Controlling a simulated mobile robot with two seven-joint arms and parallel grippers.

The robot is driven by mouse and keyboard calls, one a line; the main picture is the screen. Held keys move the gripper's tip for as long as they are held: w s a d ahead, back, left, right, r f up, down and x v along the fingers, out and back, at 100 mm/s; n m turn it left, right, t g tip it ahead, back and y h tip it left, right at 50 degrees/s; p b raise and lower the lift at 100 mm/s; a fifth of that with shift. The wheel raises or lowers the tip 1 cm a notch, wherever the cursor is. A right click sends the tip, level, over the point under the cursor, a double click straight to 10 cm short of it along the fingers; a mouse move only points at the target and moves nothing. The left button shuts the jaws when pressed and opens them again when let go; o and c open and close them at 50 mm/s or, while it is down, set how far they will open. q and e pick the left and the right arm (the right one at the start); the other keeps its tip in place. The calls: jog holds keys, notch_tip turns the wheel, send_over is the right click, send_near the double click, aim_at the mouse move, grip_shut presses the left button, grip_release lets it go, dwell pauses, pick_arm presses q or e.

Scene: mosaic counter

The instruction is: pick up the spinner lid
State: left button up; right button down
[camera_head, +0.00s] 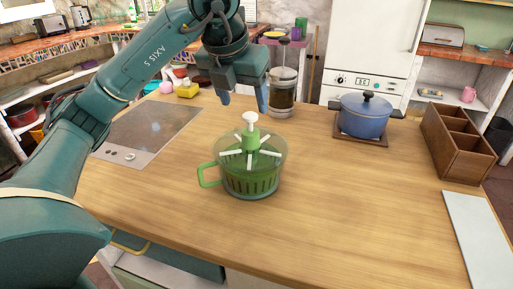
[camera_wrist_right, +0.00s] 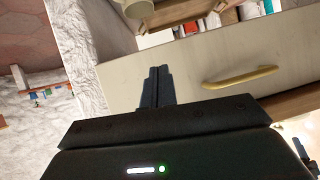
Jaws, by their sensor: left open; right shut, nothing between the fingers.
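A green salad spinner (camera_head: 250,180) stands upright on the wooden counter, with its handle to the left. Its clear lid (camera_head: 263,143) sits on top, with white spokes and a white knob (camera_head: 250,119) on a green hub. My left gripper (camera_head: 243,106) is open and empty, fingers pointing down, close above the knob in the picture; whether they touch it I cannot tell. My right gripper (camera_wrist_right: 157,72) shows only in the right wrist view, shut and empty, in front of a pale drawer front with a brass handle (camera_wrist_right: 240,77).
A French press (camera_head: 283,92) stands behind the spinner. A blue pot (camera_head: 365,115) on a trivet, a wooden compartment box (camera_head: 458,146) and a pale board (camera_head: 478,232) are at the right. A cooktop (camera_head: 150,130) is at the left. The counter's front middle (camera_head: 340,220) is clear.

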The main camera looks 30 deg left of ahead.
pick_arm(q)
send_over(249, 132)
jog(key=s, duration=0.2)
jog(key=f, duration=0.4)
jog(key=shift+w+d+f, duration=0.2)
jog(key=shift+w, duration=0.05)
jog(key=x, duration=0.4)
jog(key=shift+s+a+f, duration=0.15)
jog(key=shift+s+f, duration=0.05)
jog(key=shift+w+f, duration=0.25)
jog(key=shift+f, duration=0.25)
jog(key=shift+c, duration=0.4)
jog(key=shift+r, duration=0.1)
jog(key=c, duration=1.1)
